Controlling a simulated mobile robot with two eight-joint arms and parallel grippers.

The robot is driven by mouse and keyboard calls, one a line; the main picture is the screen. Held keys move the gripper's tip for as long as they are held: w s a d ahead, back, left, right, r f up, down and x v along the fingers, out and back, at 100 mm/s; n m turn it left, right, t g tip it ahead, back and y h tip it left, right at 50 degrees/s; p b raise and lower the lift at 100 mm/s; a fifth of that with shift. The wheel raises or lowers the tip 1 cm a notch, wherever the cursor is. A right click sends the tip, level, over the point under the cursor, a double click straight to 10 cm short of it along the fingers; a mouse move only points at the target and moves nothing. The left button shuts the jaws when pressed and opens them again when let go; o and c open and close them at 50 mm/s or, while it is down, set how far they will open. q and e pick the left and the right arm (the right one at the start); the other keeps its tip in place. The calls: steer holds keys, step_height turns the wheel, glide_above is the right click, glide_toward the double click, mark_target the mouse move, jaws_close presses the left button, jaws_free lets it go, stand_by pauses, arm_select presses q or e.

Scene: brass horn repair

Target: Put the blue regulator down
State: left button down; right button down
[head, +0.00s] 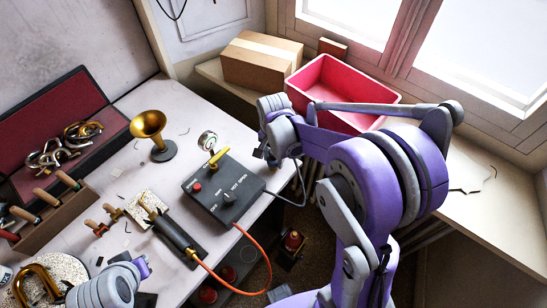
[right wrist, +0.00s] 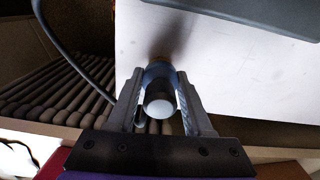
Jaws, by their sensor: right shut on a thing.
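The blue regulator (right wrist: 158,75) is a short blue cylinder with a dark collar and a pale round end. My right gripper (right wrist: 160,100) is shut on it, with one finger on each side. In the right wrist view it is over the edge of the pale bench top (right wrist: 220,70). In the head view my right gripper (head: 266,152) is beside the dark control box, at the bench's right edge, and the regulator is mostly hidden there. My left arm shows at the lower left; its fingers cannot be made out.
A torch (head: 178,241) with an orange hose lies in front. A brass horn bell (head: 149,125) stands behind left. A red bin (head: 335,90) is beyond my right arm.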

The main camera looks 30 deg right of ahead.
steer(key=shift+f, duration=0.2)
steer(key=shift+c, duration=1.5)
jaws_free()
steer(key=shift+r, duration=0.1)
